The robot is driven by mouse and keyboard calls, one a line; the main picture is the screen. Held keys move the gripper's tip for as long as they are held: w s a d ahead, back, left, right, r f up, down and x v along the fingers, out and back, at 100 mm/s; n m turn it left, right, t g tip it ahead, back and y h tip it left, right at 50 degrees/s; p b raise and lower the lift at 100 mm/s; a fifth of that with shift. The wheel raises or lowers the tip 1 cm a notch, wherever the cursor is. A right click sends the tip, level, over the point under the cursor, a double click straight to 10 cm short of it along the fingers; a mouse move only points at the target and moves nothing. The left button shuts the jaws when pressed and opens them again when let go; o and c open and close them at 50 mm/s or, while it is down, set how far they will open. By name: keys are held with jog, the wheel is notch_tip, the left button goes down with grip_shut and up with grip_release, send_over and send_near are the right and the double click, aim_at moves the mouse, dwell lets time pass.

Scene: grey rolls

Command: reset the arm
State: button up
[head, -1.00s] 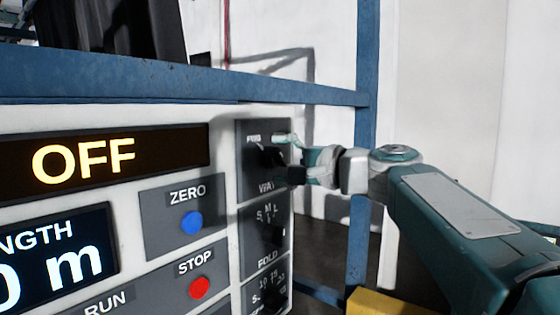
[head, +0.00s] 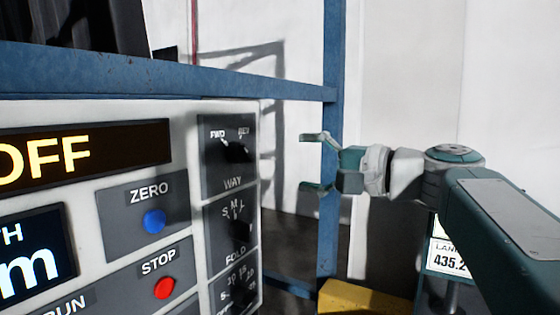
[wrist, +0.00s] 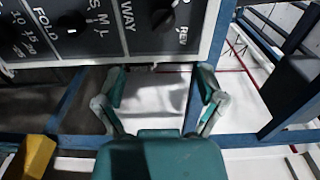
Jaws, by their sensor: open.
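My gripper (head: 312,163) is open and empty in the head view, to the right of the control panel and apart from it. Its fingers point left toward the panel's side. The arm reaches in from the right edge. In the wrist view my gripper (wrist: 160,84) shows two spread fingers with nothing between them. The WAY knob (head: 236,150) is on the panel's right part, its pointer toward FWD; it also shows in the wrist view (wrist: 163,19). The FOLD knob (head: 240,228) is below it.
The panel holds a blue ZERO button (head: 154,221), a red STOP button (head: 163,288) and a display (head: 70,155) reading OFF. A blue post (head: 331,200) stands behind my gripper, and a blue beam (head: 180,80) runs above the panel. A yellow block (head: 365,298) is low down.

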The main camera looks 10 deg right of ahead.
jog(key=shift+f, duration=0.1)
jog(key=s+d+f+n+g+h, duration=0.1)
jog(key=s+f+h, duration=0.3)
jog(key=f, duration=0.7)
jog(key=s+d+f+n+g+h, duration=0.2)
jog(key=s+f+n+h, duration=0.2)
jog(key=s+f, duration=0.4)
jog(key=s+d+f+n+g+h, duration=0.1)
jog(key=s+f+h, duration=0.5)
jog(key=f, duration=1)
jog(key=shift+d+n+g, duration=0.35)
jog(key=shift+n+g, duration=0.35)
jog(key=shift+s, duration=0.1)
